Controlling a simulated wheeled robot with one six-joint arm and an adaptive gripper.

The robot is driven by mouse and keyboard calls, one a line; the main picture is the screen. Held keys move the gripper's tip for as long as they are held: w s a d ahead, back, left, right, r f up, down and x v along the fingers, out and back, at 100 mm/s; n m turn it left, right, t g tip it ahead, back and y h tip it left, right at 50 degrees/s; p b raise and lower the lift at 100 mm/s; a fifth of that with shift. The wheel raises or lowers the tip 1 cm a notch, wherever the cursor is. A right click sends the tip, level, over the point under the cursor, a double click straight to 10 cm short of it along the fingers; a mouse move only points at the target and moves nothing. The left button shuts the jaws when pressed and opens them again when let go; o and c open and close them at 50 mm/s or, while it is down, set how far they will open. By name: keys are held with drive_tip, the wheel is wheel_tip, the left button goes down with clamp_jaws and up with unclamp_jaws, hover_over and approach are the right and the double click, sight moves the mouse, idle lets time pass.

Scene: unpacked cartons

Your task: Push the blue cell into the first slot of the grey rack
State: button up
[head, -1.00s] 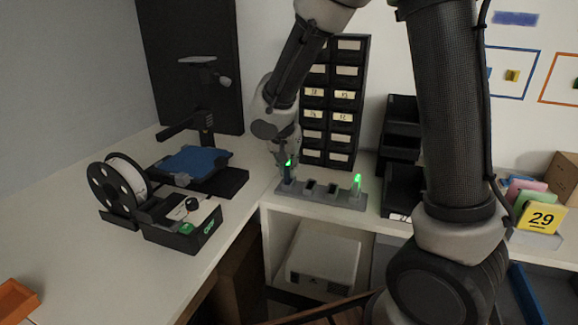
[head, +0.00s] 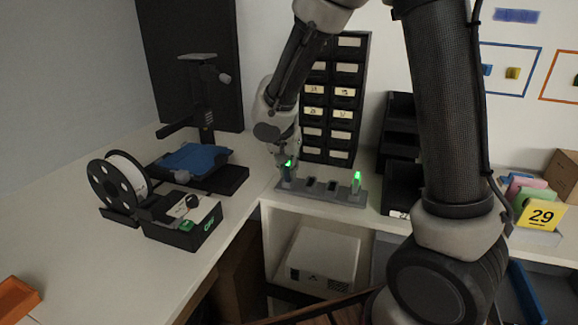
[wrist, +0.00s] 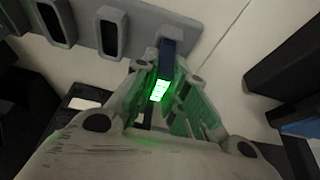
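The grey rack (head: 322,193) stands on the white counter near its front edge and also shows at the top of the wrist view (wrist: 137,12). The blue cell (wrist: 167,55) is dark blue with a glowing green end. It stands at the rack's left end slot in the head view; its lower end meets the rack there, but its depth in the slot is hard to tell. My gripper (wrist: 166,76) is around the cell, one finger on each side, with visible gaps between fingers and cell. In the head view my gripper (head: 287,167) partly hides the cell.
Another green-lit cell (head: 357,181) stands at the rack's right end, and the two middle slots look empty. A black drawer cabinet (head: 335,100) is close behind. A printer with a blue bed (head: 194,159) and a spool (head: 120,185) stand left. Black bins (head: 400,185) are right.

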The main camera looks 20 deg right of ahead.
drive_tip(key=o, duration=0.5)
drive_tip(key=v, duration=1.1)
drive_tip(key=s+d+r+n+y, duration=0.1)
drive_tip(key=s+d+r+n, duration=0.2)
drive_tip(key=s+d, duration=0.5)
drive_tip(key=s+d+r+n+y, duration=0.1)
drive_tip(key=s+d+n, duration=0.3)
drive_tip(key=s+d, duration=0.5)
drive_tip(key=s+r, duration=0.1)
drive_tip(key=s, duration=0.5)
drive_tip(key=shift+d+r+t+y, duration=0.3)
drive_tip(key=shift+r+y, duration=0.05)
drive_tip(key=shift+y, duration=0.05)
